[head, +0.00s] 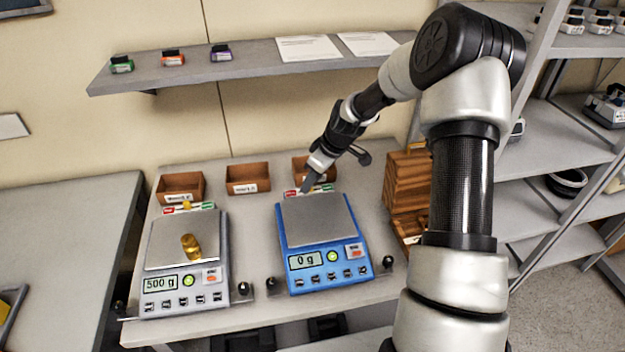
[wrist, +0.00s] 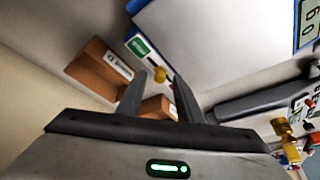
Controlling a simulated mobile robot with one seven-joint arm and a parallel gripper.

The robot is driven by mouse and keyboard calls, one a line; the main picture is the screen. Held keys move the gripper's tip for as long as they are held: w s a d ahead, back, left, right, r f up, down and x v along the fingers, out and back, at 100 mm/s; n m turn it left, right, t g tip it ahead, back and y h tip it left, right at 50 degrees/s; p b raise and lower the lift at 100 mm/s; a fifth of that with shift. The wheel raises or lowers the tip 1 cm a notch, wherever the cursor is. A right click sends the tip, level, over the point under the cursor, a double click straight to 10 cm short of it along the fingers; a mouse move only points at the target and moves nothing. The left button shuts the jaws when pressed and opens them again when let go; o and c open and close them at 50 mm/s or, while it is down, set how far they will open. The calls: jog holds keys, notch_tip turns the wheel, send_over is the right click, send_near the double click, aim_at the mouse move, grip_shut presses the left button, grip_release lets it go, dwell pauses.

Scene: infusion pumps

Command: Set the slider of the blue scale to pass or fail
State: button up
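The blue scale (head: 324,256) stands on the table with an empty plate, and its display reads 0 g. Its slider strip (head: 328,187) runs along the back edge, with red and green labels. In the wrist view the strip's green label (wrist: 140,47) shows, and a yellow slider knob (wrist: 160,74) appears between my fingertips. My gripper (head: 306,189) points down at the strip behind the plate. In the wrist view my gripper (wrist: 160,80) has its two fingers apart. I cannot tell whether a finger touches the knob. The strip's other end is partly hidden by the fingers.
A grey scale (head: 160,304) reading 500 g holds a brass weight (head: 190,246) at the left. Wooden bins (head: 248,179) stand behind the scales, one close behind my gripper. Stacked wooden boxes (head: 407,181) stand at the right. A wall shelf (head: 255,62) hangs above.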

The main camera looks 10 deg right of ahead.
jog(key=shift+c, duration=0.4)
grip_shut()
jog(key=shift+a, duration=0.1)
jog(key=a+b, duration=0.1)
jog(key=a, duration=0.2)
jog(key=shift+a+f, duration=0.1)
jog(key=shift+a, duration=0.25)
jog(key=shift+o, duration=0.4)
grip_release()
jog(key=shift+r, duration=0.25)
